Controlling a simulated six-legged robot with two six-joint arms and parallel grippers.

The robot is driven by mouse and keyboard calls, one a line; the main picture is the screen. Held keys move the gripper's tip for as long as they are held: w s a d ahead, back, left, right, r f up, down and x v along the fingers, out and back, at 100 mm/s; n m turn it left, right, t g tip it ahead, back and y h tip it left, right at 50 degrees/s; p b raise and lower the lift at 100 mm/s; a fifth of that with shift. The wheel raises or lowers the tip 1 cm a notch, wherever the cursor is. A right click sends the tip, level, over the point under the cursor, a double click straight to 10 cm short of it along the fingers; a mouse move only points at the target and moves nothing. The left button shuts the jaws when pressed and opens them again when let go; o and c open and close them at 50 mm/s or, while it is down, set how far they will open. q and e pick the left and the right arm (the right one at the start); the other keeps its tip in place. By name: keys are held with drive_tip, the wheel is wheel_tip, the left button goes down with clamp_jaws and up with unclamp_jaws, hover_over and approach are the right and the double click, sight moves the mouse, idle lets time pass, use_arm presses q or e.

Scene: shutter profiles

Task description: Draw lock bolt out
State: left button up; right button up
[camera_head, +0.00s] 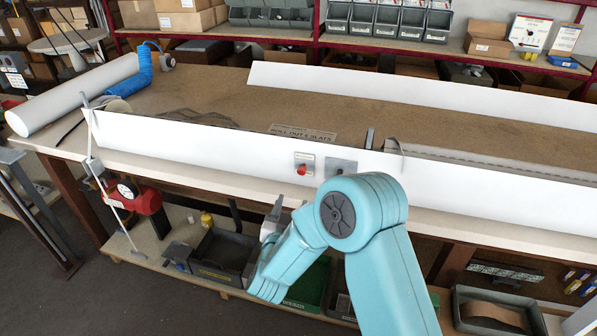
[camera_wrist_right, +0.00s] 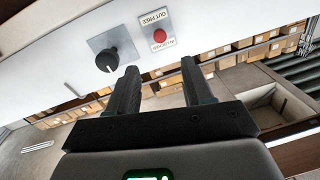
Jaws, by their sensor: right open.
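A red knob (camera_head: 301,170) sits on a small labelled plate on the long white panel (camera_head: 235,153). In the right wrist view the red knob (camera_wrist_right: 159,35) shows upside down between the words "OUT FREE" and "IN LOCKED". A black knob (camera_wrist_right: 107,60) on a grey square plate is beside it; this grey plate (camera_head: 341,167) also shows in the head view. My right gripper (camera_wrist_right: 159,68) is open and empty, its fingers apart below the knobs in the wrist view. In the head view the right gripper (camera_head: 276,207) is below and left of the red knob, partly behind my arm. My left gripper is out of view.
The brown bench top (camera_head: 215,95) lies behind the panel, with another white strip (camera_head: 440,93) at its back. A white roll (camera_head: 72,95) and blue hose (camera_head: 145,68) are at left. A red tool (camera_head: 138,199) hangs at the front. Bins (camera_head: 222,254) stand on the lower shelf.

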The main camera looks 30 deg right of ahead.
sight(302, 173)
drive_tip(key=p+x, duration=0.2)
drive_tip(key=x, duration=1.1)
drive_tip(key=shift+w+d, duration=0.2)
drive_tip(key=shift+d, duration=0.05)
